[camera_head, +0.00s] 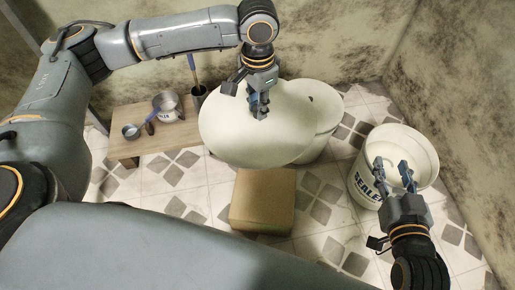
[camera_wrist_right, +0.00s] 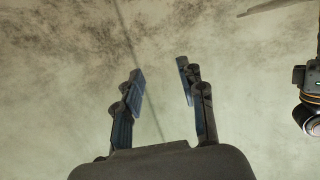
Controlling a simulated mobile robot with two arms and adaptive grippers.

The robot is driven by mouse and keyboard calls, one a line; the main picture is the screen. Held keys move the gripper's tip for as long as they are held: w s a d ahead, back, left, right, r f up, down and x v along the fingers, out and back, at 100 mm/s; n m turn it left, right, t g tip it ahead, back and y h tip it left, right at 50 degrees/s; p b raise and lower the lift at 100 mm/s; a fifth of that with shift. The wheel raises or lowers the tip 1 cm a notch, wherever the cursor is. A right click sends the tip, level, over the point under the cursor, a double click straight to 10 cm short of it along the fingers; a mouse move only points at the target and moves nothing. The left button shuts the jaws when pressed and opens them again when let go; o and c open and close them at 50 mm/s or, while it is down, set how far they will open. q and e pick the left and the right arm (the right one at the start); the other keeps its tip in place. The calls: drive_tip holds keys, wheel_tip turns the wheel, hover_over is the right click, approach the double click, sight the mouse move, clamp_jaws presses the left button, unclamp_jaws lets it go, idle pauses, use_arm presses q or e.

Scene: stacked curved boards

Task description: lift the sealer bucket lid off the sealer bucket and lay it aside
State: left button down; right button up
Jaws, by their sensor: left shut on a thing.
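The sealer bucket (camera_head: 361,184) stands at the right in the head view, white with dark lettering on its side. Its top is open and I see its pale inside. A large round white lid (camera_head: 228,135) hangs in the middle of the view, apart from the bucket. My left gripper (camera_head: 261,112) is shut on the lid near its middle and holds it up; the grip point is partly hidden by the fingers. My right gripper (camera_head: 393,170) is open and empty in front of the bucket's opening. Its spread fingers (camera_wrist_right: 160,88) also show in the right wrist view with nothing between them.
Another white container (camera_head: 328,118) stands behind the lid, partly hidden. A cardboard-coloured box (camera_head: 262,202) sits on the tiled floor below the lid. A low wooden table (camera_head: 125,118) at the left bears pans and a dark cup (camera_head: 199,97). Floor left of the box is clear.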

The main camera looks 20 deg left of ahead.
use_arm(q)
drive_tip(key=s+d+f+m, duration=0.1)
drive_tip(key=d+f+m, duration=0.1)
drive_tip(key=f+m, duration=1.1)
drive_tip(key=s+d+f+m+b, duration=0.1)
drive_tip(key=f+m, duration=1.2)
drive_tip(key=m, duration=0.5)
drive_tip(key=shift+s+d+m, duration=0.15)
drive_tip(key=shift+d+m, duration=0.15)
drive_tip(key=shift+d, duration=0.1)
use_arm(e)
wheel_tip(320, 180, up, 6)
drive_tip(key=w+a+t+y, duration=0.1)
drive_tip(key=t, duration=0.2)
drive_tip(key=shift+a+r+t, duration=0.15)
drive_tip(key=shift+a+t, duration=0.15)
drive_tip(key=shift+t, duration=0.1)
use_arm(q)
drive_tip(key=shift+f, duration=0.1)
